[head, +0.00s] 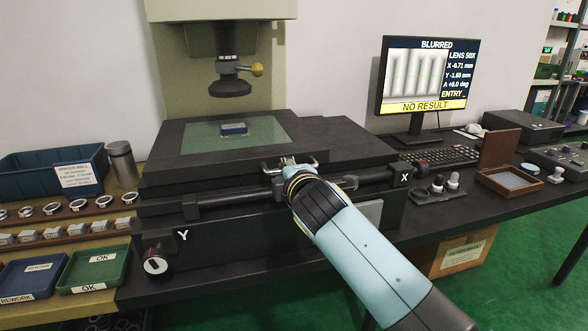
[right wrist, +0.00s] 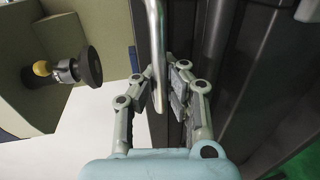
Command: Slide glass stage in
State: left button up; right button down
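The glass stage (head: 272,128) is a greenish pane in the black microscope table, below the objective. A small blue block (head: 233,129) sits on it. A silver bar handle (head: 308,162) is at the table's front edge. My right gripper (head: 289,164) is at this handle. In the right wrist view its fingers (right wrist: 161,80) lie on either side of the silver bar (right wrist: 154,40), close to it. I cannot tell whether both pads touch the bar. My left gripper is not in view.
The microscope objective (head: 231,82) hangs above the glass. Knobs marked X and Y (head: 156,264) sit at the front. A monitor (head: 427,75) reads "BLURRED" and "NO RESULT". Bearing rings (head: 78,205), a green OK tray (head: 93,267) and a blue rework tray (head: 30,276) are at left.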

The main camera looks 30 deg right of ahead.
jog(key=shift+f, duration=0.15)
jog(key=c, duration=1.6)
grip_release()
jog(key=shift+a, duration=0.2)
jog(key=shift+d, duration=0.1)
jog(key=v, duration=1.2)
